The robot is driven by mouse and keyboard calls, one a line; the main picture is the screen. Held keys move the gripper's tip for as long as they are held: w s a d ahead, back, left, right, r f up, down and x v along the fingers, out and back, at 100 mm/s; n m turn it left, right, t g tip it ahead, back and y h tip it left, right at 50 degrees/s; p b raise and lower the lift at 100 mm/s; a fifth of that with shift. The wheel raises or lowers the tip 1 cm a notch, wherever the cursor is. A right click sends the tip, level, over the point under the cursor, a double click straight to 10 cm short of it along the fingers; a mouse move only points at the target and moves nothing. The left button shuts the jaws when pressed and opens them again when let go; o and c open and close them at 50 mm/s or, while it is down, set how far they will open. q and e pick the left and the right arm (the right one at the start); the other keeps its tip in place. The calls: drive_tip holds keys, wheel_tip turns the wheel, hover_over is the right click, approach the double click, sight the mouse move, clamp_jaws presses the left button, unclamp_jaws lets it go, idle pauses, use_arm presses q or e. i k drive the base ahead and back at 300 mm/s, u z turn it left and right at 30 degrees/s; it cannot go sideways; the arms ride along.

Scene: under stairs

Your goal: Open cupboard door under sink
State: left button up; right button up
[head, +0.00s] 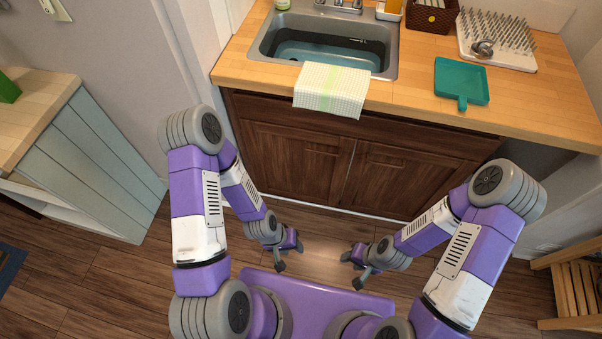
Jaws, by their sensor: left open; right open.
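The dark brown wooden cupboard under the sink has two doors, a left door (290,162) and a right door (402,180), both shut, with a thin vertical gap between them. The sink (328,56) sits in the wooden counter above. My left gripper (289,258) is open and empty, low in front of the left door and apart from it. My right gripper (355,268) is open and empty, low in front of the right door and apart from it. I cannot make out clear handles on the doors.
A checked towel (331,90) hangs over the counter's front edge. A pale blue cabinet (90,165) stands left; a wooden slatted thing (575,290) is at right. Bare floor lies before the cupboard.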

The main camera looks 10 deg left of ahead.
sight(300, 164)
drive_tip(key=k, duration=0.5)
drive_tip(key=u, duration=0.6)
drive_tip(key=i, duration=0.8)
drive_tip(key=z, duration=1.65)
